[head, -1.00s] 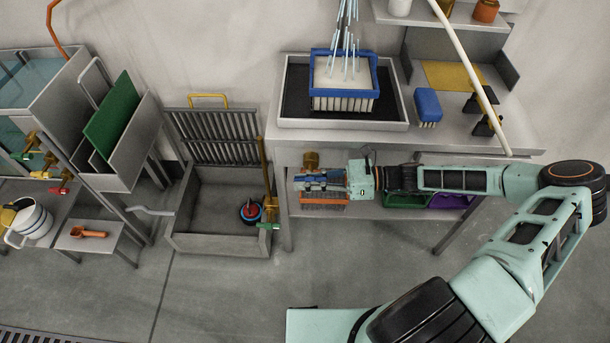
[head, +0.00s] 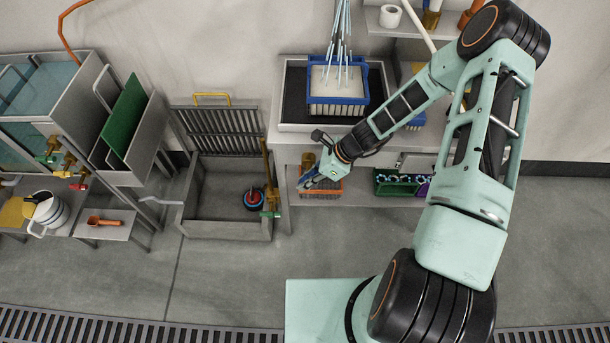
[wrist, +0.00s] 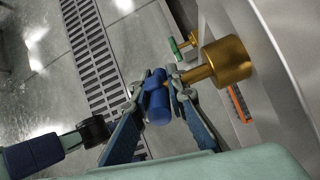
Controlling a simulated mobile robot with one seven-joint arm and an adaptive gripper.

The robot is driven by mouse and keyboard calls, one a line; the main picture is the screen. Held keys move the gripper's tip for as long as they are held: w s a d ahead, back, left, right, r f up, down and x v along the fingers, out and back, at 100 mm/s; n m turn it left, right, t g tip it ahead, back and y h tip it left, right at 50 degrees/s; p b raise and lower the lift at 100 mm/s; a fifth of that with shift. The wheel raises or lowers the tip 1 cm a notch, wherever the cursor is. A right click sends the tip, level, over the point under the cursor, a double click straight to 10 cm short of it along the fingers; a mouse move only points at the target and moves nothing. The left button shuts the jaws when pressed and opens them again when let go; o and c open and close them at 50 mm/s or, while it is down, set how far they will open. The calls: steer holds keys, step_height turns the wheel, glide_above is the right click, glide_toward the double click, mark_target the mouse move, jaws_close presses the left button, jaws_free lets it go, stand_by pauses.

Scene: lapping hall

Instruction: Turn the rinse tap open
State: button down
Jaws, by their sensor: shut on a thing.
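In the wrist view a brass tap (wrist: 228,62) juts from a metal side panel, its stem ending in a blue handle (wrist: 158,105). My gripper (wrist: 160,82) is shut on the blue handle, one finger on each side. In the head view my gripper (head: 312,184) is low at the left end of the bench, next to the brass tap body (head: 308,160). There the handle is mostly hidden by the fingers, and the handle's exact angle cannot be told.
A green-handled tap (head: 270,213) on a brass pipe stands close left, at the floor basin (head: 222,230). An orange rack (head: 328,187) sits on the lower shelf behind my gripper. Red, yellow and green taps line the tank (head: 30,118) at far left. Open floor lies in front.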

mark_target(311, 174)
steer(key=shift+d+h+p, duration=0.15)
steer(key=shift+h+p, duration=1.7)
steer(key=shift+h, duration=0.25)
steer(key=shift+d+h+p, duration=0.1)
steer(key=shift+h+p, duration=0.4)
steer(key=shift+p, duration=0.05)
steer(key=shift+d+f+h+p, duration=0.1)
steer(key=shift+h+p, duration=0.3)
steer(key=c, duration=1.9)
jaws_free()
steer(key=r, duration=0.8)
steer(key=d+r, duration=0.1)
steer(key=r, duration=0.3)
